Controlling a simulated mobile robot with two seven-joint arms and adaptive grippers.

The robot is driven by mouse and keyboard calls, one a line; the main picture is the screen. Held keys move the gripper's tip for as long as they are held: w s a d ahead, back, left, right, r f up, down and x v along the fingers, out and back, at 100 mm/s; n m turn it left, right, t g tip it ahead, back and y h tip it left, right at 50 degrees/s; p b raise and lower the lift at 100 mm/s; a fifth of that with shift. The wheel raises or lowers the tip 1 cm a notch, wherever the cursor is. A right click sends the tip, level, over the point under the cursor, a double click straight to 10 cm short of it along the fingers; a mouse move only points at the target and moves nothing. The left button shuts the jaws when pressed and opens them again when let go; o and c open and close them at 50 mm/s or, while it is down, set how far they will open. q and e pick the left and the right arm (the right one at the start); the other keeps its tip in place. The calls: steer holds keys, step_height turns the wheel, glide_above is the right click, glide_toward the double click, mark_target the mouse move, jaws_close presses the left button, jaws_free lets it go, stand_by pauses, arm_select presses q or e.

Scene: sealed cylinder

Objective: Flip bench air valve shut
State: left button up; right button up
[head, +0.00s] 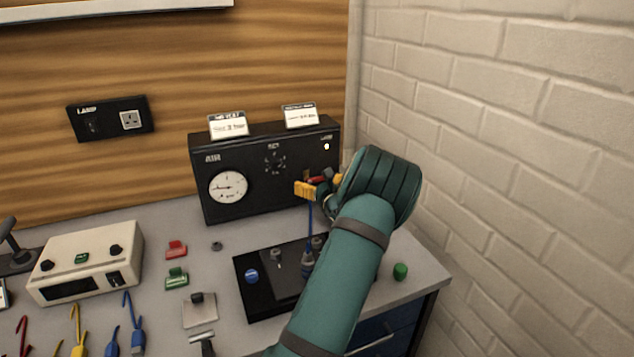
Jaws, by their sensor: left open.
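The black bench panel (265,200) stands against the wood wall, with a round white gauge (228,187), a dial (275,162) and a small lit lamp. A small red part (318,180), which looks like the valve's lever, shows at the panel's right side. My left gripper (321,185) is at that side, its yellow-tipped fingers apart on either side of the red part. I cannot tell whether they touch it. The teal wrist hides the panel's lower right and most of the valve. My right gripper is not in view.
A green cylinder (400,271) stands near the right bench edge. A cream instrument box (86,262) and several leads are at left. The brick wall is close at right.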

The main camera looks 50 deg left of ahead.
arm_select(q)
steer(key=v, duration=0.7)
steer(key=shift+d, duration=0.15)
stand_by(0.3)
